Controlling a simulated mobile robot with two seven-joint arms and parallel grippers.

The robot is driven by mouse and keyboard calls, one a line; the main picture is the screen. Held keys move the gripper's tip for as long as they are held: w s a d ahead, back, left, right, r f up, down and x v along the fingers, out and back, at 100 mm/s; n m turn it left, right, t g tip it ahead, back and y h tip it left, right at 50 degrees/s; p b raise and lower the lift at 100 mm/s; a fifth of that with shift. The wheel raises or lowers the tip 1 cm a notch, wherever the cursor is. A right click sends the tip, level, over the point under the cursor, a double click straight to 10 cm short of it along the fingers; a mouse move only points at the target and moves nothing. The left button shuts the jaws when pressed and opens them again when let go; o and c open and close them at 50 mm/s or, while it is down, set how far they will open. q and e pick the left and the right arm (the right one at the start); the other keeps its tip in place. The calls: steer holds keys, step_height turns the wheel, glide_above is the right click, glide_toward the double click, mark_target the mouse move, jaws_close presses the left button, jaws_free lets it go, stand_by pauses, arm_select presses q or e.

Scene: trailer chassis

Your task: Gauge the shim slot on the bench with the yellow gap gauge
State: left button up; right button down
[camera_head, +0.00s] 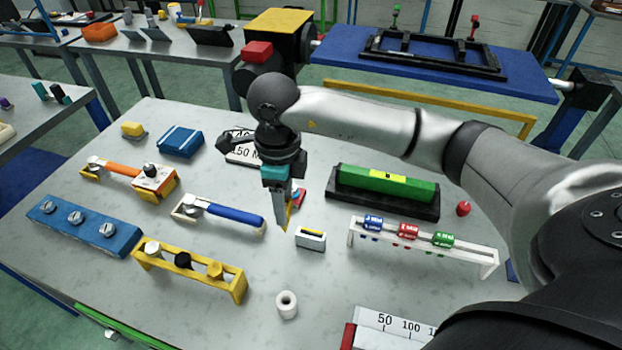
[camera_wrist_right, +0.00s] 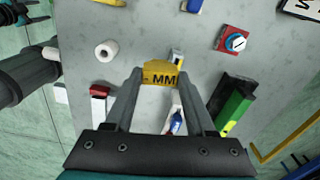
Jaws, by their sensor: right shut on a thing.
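My right gripper (camera_head: 287,213) is shut on the yellow gap gauge (camera_head: 289,218) and points down above the bench (camera_head: 232,295). In the right wrist view, the gauge (camera_wrist_right: 160,75) sits between the fingertips (camera_wrist_right: 160,82) with "MM" on its face. A small pale block with a narrow slot in its top, seemingly the shim slot (camera_head: 311,240), stands just right of the gauge's tip in the head view. In the right wrist view the block (camera_wrist_right: 177,57) is partly hidden behind the gauge. I cannot tell whether they touch. My left gripper does not show.
A green level (camera_head: 385,184) on a black base and a white rack (camera_head: 424,250) with coloured pieces stand to the right. A blue-handled tool (camera_head: 234,214) and a yellow rack (camera_head: 190,268) are left. A white roll (camera_head: 287,305) stands in front. A red block (camera_wrist_right: 231,39) is nearby.

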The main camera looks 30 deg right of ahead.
steer(key=shift+d+f+m+p, duration=0.15)
steer(key=shift+d+m+p, duration=0.95)
steer(key=shift+m, duration=2.2)
steer(key=shift+d+f+m+p, duration=0.15)
steer(key=shift+d+m+p, duration=0.95)
steer(key=shift+m, duration=2.2)
steer(key=shift+d+f+m+p, duration=0.15)
steer(key=shift+d+m+p, duration=0.5)
steer(key=shift+m+p, duration=1.75)
steer(key=shift+m+b, duration=0.85)
steer(key=shift+m, duration=0.05)
step_height(320, 180, down, 6)
steer(key=b, duration=0.4)
steer(key=shift+r, duration=0.2)
